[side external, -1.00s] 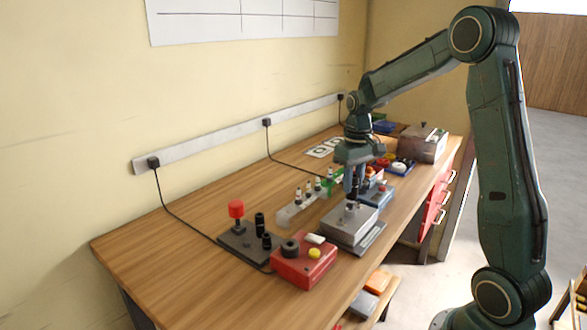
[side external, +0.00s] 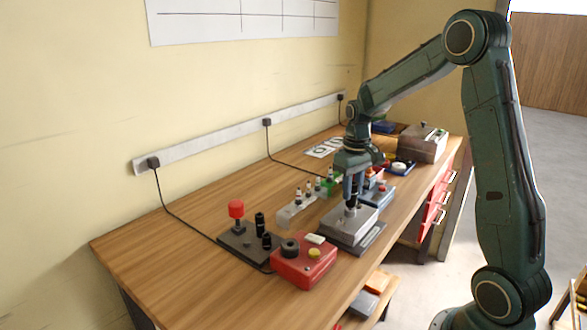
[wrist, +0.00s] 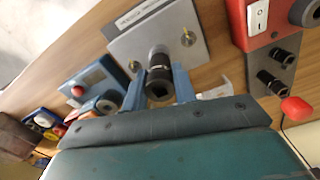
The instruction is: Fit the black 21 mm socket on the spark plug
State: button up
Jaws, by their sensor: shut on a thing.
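My gripper (side external: 353,190) is shut on a black socket (wrist: 159,75), with one blue-grey finger on each side of it in the wrist view (wrist: 158,90). The socket's square drive hole faces the wrist camera. In the side view the socket (side external: 352,204) is upright over the grey metal block (side external: 340,228). The block (wrist: 128,45) carries two brass-coloured studs, one on each side of the socket. The spark plug is hidden behind the socket, so I cannot tell whether the two touch.
A dark plate (side external: 232,243) with black sockets and a red-knobbed post stands at front left. A red box (side external: 290,272) is beside it. A pale rack (side external: 290,217) with small upright pieces lies left of the block. A blue device (side external: 376,192) stands behind. The front-left tabletop is clear.

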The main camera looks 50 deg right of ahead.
jog(key=shift+f, duration=0.15)
jog(key=o, duration=1)
jog(key=shift+o, duration=0.2)
jog(key=shift+r, duration=3.5)
